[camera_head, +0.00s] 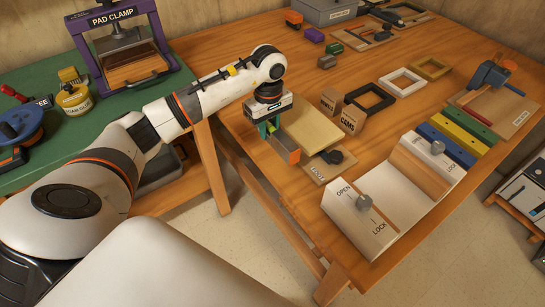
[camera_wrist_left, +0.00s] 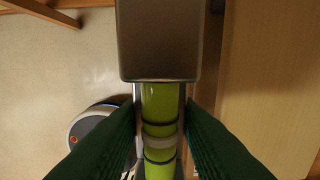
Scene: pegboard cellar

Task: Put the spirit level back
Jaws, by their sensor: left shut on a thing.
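My left gripper (camera_head: 272,125) is shut above the near left edge of the wooden table (camera_head: 235,125). In the left wrist view its dark fingers (camera_wrist_left: 160,135) close on both sides of a lime-green cylinder with dark rings and a pale band, apparently the vial of the spirit level (camera_wrist_left: 160,97). In the head view the held thing shows as a green part with an orange end (camera_head: 288,148), beside a pale yellow board (camera_head: 313,125). The fingers hide part of it, and I cannot tell whether it touches the table. My right gripper is not in view.
A small labelled board (camera_head: 318,173) with a dark part lies just right of the gripper. A white OPEN/LOCK fixture (camera_head: 350,215) stands at the near edge. Small CAMS boxes (camera_head: 352,118) and frames (camera_head: 370,98) lie beyond. A purple pad clamp (camera_head: 125,45) stands on the green bench.

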